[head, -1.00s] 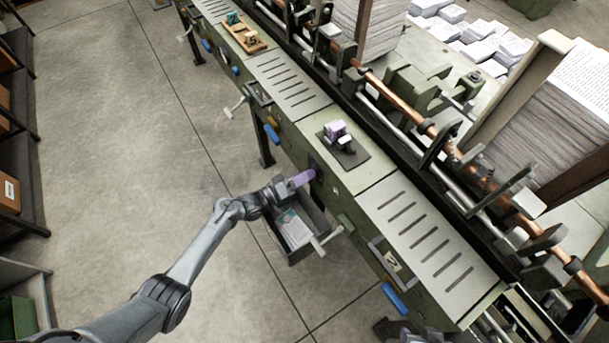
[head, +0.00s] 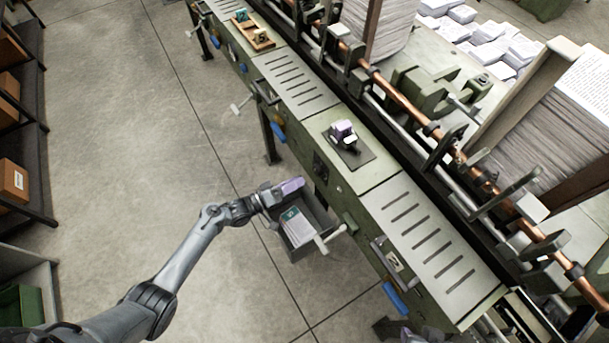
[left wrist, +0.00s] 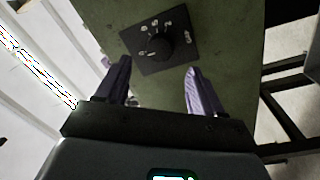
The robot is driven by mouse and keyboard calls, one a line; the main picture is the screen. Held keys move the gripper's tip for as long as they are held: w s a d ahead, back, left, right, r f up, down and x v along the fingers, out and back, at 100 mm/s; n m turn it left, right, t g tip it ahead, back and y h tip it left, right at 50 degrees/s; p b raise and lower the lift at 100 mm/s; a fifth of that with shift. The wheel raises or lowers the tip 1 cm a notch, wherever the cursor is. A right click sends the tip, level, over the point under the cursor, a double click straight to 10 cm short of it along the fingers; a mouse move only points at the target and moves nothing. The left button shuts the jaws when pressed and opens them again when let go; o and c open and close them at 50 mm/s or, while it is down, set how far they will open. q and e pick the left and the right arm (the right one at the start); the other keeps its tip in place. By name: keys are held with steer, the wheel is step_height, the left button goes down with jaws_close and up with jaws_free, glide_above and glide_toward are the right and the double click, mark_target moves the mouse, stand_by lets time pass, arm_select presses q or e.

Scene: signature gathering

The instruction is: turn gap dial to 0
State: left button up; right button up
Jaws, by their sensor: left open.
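The gap dial (left wrist: 160,47) is a round black knob on a dark square plate with white marks around it, on the green machine front. The marks and the knob's pointer are too small to read. In the head view its dark plate (head: 320,166) shows on the machine's side. My left gripper (head: 293,187) is open, with purple-grey fingers, apart from the plate. In the left wrist view the two fingers (left wrist: 157,82) stand wide apart, with the knob ahead between them and nothing held. A dark and purplish piece at the bottom edge seems to be my right gripper (head: 430,335), mostly cut off.
An open grey bin (head: 300,240) with papers hangs just below my left gripper. A handle (head: 328,240) sticks out beside it. Blue levers (head: 395,298) line the machine front.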

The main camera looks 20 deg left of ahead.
arm_select(q)
steer(key=v, duration=0.4)
steer(key=shift+s+a, duration=0.25)
steer(key=shift+s, duration=0.05)
